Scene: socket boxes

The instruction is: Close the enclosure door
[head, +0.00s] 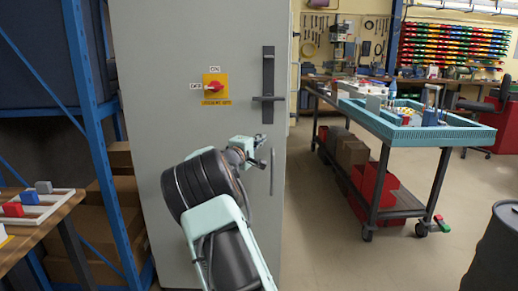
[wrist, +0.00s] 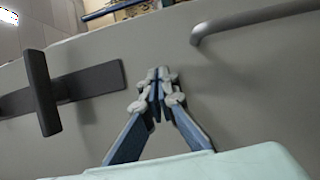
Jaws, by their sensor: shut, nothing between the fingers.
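The grey enclosure door (head: 160,130) faces me in the head view and looks flush with its cabinet, though I cannot tell whether a small gap remains. It carries a black latch handle (head: 268,85) and a thin grey pull bar (head: 272,172). My gripper (head: 262,153) is in front of the door, below the black handle and left of the pull bar. In the wrist view, my gripper (wrist: 158,75) is shut and empty, between the black handle (wrist: 42,92) and the pull bar (wrist: 250,20). Whether its tips touch the door is unclear.
A red and yellow rotary switch (head: 214,88) is on the door. A blue shelf rack (head: 100,150) stands left, with a wooden table (head: 40,218) in front. A teal-topped cart (head: 415,130) stands right. A dark barrel (head: 495,255) is at lower right. The floor between is clear.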

